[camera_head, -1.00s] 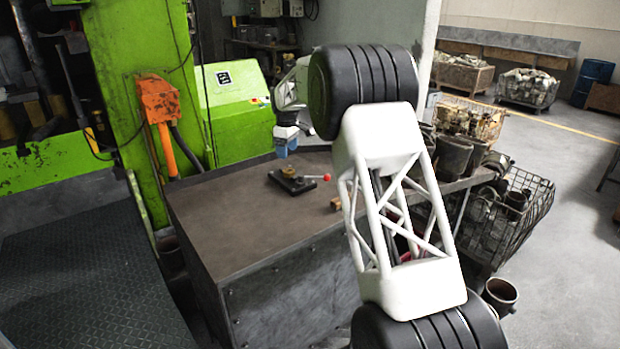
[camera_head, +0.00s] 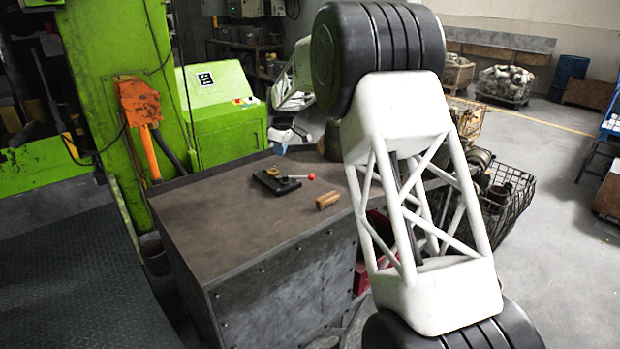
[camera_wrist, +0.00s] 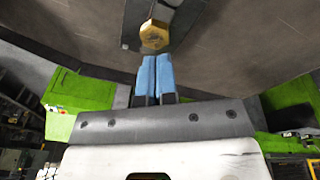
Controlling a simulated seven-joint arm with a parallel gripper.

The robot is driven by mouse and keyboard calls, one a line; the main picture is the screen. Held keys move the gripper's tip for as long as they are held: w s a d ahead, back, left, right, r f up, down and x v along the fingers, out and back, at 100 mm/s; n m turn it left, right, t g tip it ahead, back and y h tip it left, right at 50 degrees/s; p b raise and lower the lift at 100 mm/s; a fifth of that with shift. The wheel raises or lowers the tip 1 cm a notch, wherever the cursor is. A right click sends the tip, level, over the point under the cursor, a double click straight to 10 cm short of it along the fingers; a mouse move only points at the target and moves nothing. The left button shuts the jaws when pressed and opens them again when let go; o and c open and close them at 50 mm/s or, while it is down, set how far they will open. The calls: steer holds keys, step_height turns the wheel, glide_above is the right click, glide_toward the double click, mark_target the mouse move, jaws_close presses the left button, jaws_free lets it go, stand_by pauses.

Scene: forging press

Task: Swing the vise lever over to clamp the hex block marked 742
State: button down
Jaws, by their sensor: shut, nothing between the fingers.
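The vise (camera_head: 270,184) is a small dark block on the grey bench. Its lever ends in a red ball (camera_head: 311,176) that points right in the head view. The brass hex block (camera_wrist: 154,36) sits at the vise; its marking is not readable. My gripper (camera_head: 281,148) is above the bench, behind the vise and apart from it. In the wrist view its blue fingers (camera_wrist: 154,78) are together and empty, with their tips just below the hex block in the picture. The lever cannot be made out in the wrist view.
A wooden piece (camera_head: 327,200) lies on the bench (camera_head: 220,230) right of the vise, near the edge. The green press (camera_head: 110,90) stands at left, with a green cabinet (camera_head: 225,110) behind. Wire baskets (camera_head: 510,190) are at right. The bench's left part is clear.

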steer(key=s+d+r+t+y, duration=0.1)
steer(key=s+d+t, duration=0.3)
steer(key=s+d, duration=0.8)
steer(key=shift+s+d+r+m+t+y, duration=0.15)
steer(key=shift+s+d+m+t+y, duration=0.2)
steer(key=shift+s, duration=0.45)
steer(key=shift+w, duration=0.1)
stand_by(0.3)
steer(key=x, duration=1)
steer(key=shift+w+d+f, duration=0.2)
steer(key=shift+w, duration=0.7)
steer(key=shift+w+d+f, duration=0.15)
steer(key=shift+w+d, duration=0.05)
steer(key=shift+w, duration=0.7)
